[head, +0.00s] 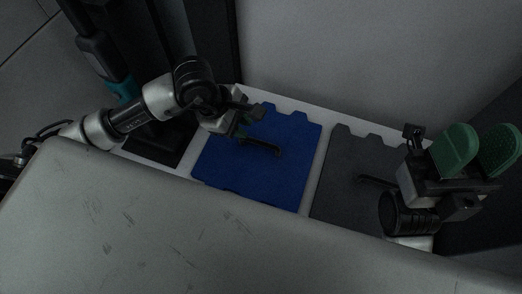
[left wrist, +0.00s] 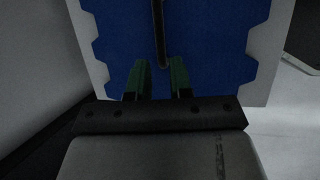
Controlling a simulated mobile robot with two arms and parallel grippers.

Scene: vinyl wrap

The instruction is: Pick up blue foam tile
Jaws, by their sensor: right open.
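The blue foam tile (head: 287,176) lies flat on a pale surface, with notched edges and a dark bar-shaped handle (head: 264,146) on it. My left gripper (head: 243,127) is over the tile's upper left part, close to the handle. In the left wrist view the blue tile (left wrist: 205,45) fills the upper middle, and the handle (left wrist: 158,35) runs down towards the gap between my left fingertips (left wrist: 159,72). Those green fingers are apart with nothing visible held between them; contact with the tile cannot be told. My right gripper (head: 476,148) is open and empty at the right.
A dark grey foam tile (head: 338,185) with its own handle (head: 376,181) lies right of the blue one, partly hidden by my right gripper. A black tile (head: 155,146) lies to the left under my left arm. A large scuffed grey surface (head: 200,235) fills the foreground. A pale wall (head: 370,60) rises behind.

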